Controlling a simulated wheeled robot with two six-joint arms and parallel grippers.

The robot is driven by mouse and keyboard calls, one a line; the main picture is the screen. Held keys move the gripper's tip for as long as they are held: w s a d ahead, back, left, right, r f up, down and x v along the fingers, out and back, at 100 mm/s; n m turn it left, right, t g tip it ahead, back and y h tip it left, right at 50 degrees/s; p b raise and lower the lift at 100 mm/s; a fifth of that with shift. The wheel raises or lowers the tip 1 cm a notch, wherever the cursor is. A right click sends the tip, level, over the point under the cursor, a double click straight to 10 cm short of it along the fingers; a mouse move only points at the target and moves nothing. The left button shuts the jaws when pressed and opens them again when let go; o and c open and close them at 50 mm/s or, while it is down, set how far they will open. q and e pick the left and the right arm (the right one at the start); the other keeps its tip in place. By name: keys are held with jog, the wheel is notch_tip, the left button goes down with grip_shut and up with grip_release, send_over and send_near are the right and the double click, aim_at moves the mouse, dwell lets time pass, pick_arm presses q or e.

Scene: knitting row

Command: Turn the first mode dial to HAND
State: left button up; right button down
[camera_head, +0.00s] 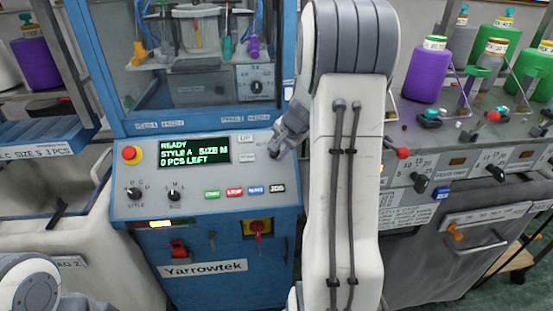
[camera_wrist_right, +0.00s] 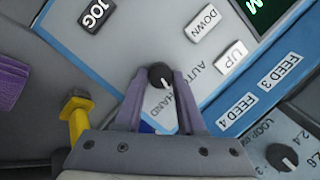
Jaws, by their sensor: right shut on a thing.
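The mode dial (camera_wrist_right: 160,75) is a small black knob with a white pointer mark, on the pale sloped panel (camera_head: 130,208) of the blue machine. AUTO and HAND are printed beside it, and in the right wrist view its pointer slants down and right, towards the HAND side. My right gripper (camera_wrist_right: 158,88) has its fingers on both sides of the knob and is shut on it. In the head view this gripper (camera_head: 285,142) is at the panel's right edge, partly hidden by my arm. My left gripper is out of view; only part of that arm shows.
The display (camera_head: 195,150) reads READY, STYLE A, SIZE M, 0 PCS LEFT. A red stop button (camera_head: 130,153), STYLE and SIZE knobs, and coloured buttons including JOG (camera_head: 277,188) share the panel. A grey machine (camera_head: 435,225) with yarn cones stands close on the right.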

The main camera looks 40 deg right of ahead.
jog(key=shift+s+f+m+t+b, duration=0.1)
jog(key=shift+m+t+b, duration=0.3)
jog(key=shift+m+b, duration=1.05)
jog(key=shift+m, duration=0.25)
jog(key=c, duration=0.5)
grip_release()
jog(key=v, duration=0.7)
jog(key=shift+s+a+r+p, duration=0.1)
jog(key=shift+s+r+p, duration=0.1)
jog(key=shift+p, duration=0.2)
